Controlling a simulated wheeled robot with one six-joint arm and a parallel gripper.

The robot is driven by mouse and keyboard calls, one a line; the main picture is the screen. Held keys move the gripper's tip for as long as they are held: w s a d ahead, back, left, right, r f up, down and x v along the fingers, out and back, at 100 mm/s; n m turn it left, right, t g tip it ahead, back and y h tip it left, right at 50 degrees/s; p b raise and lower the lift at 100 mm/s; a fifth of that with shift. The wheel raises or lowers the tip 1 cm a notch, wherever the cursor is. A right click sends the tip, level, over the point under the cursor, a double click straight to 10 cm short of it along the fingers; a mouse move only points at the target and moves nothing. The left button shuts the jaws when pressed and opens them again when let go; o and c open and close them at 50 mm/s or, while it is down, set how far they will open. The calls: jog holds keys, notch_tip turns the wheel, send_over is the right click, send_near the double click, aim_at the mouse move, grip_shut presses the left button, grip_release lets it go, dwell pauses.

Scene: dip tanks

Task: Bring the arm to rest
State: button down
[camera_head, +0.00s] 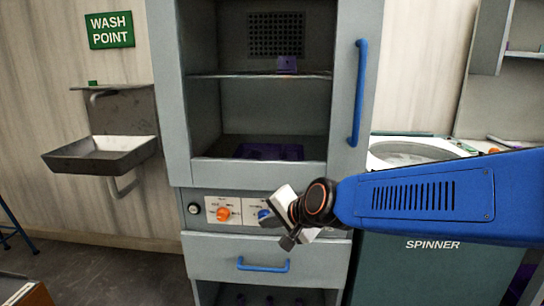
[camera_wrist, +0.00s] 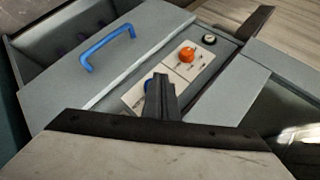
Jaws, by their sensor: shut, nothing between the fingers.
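My gripper (camera_head: 288,241) is at the end of my blue arm, which reaches in from the right in the head view. It is in front of the control panel of a grey cabinet (camera_head: 171,100). In the wrist view my gripper's fingers (camera_wrist: 160,84) are together and empty, and they cover part of the panel. An orange knob (camera_head: 223,213) shows clear of the fingers on the panel, also in the wrist view (camera_wrist: 186,54). A blue knob (camera_head: 264,216) is close beside my gripper in the head view. I cannot tell whether the gripper touches the panel.
The cabinet has an open shelf space with a purple block (camera_head: 287,64) on the upper shelf. A blue door handle (camera_head: 358,95) and a blue drawer handle (camera_head: 263,265) stick out. A sink (camera_head: 100,158) hangs at left; a spinner (camera_head: 432,270) stands at right under my arm.

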jog(key=s+d+f+n+g+h, duration=0.1)
jog(key=s+d+f+n+h, duration=0.2)
jog(key=s+d, duration=0.8)
jog(key=s+d+f+n+g+h, duration=0.2)
jog(key=s+d, duration=1)
jog(key=d, duration=0.7)
jog(key=shift+s+f+n+g+h, duration=0.25)
jog(key=shift+f+n+g+h, duration=0.05)
jog(key=shift+f+n+h, duration=0.55)
jog(key=shift+d, duration=0.1)
